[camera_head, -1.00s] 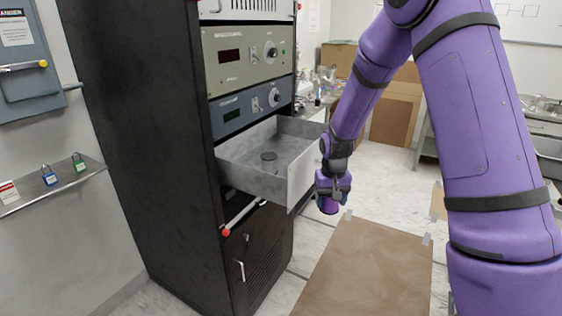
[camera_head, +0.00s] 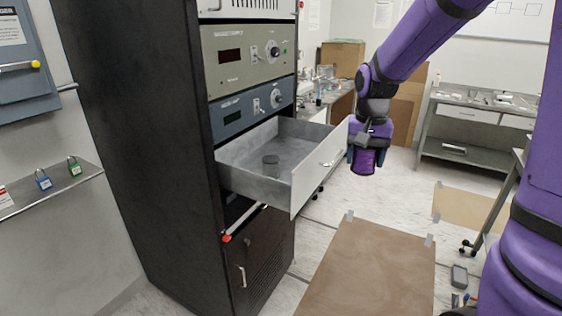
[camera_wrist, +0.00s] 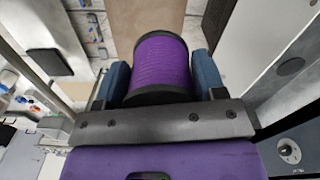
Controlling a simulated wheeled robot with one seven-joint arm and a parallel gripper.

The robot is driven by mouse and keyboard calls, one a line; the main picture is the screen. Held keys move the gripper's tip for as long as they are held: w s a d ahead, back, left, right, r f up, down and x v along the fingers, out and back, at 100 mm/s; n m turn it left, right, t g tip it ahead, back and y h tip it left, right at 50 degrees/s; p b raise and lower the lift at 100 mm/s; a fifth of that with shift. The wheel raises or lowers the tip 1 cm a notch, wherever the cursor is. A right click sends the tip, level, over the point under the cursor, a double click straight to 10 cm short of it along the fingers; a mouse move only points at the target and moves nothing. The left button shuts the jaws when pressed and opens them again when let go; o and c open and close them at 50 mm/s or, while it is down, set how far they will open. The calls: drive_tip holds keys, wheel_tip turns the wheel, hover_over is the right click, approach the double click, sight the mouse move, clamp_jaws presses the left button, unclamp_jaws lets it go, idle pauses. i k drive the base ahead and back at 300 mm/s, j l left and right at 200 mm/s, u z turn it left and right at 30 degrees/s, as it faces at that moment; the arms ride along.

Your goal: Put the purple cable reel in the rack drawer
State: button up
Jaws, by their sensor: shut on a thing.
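The purple cable reel (camera_wrist: 162,62), with dark flanges, sits between the two blue fingers of my gripper (camera_wrist: 162,85) in the wrist view. In the head view my gripper (camera_head: 366,160) is shut on the reel (camera_head: 364,163) and holds it in the air, to the right of the open drawer's front panel. The rack drawer (camera_head: 318,170) is pulled out from the black rack (camera_head: 135,130).
Instrument panels (camera_head: 247,55) sit above the drawer. A red-tipped rod (camera_head: 228,238) sticks out below it. A brown floor mat (camera_head: 370,270) lies in front of the rack. A workbench (camera_head: 470,130) stands at the back right.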

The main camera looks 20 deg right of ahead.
sight(303, 156)
drive_tip(key=i, duration=1.4)
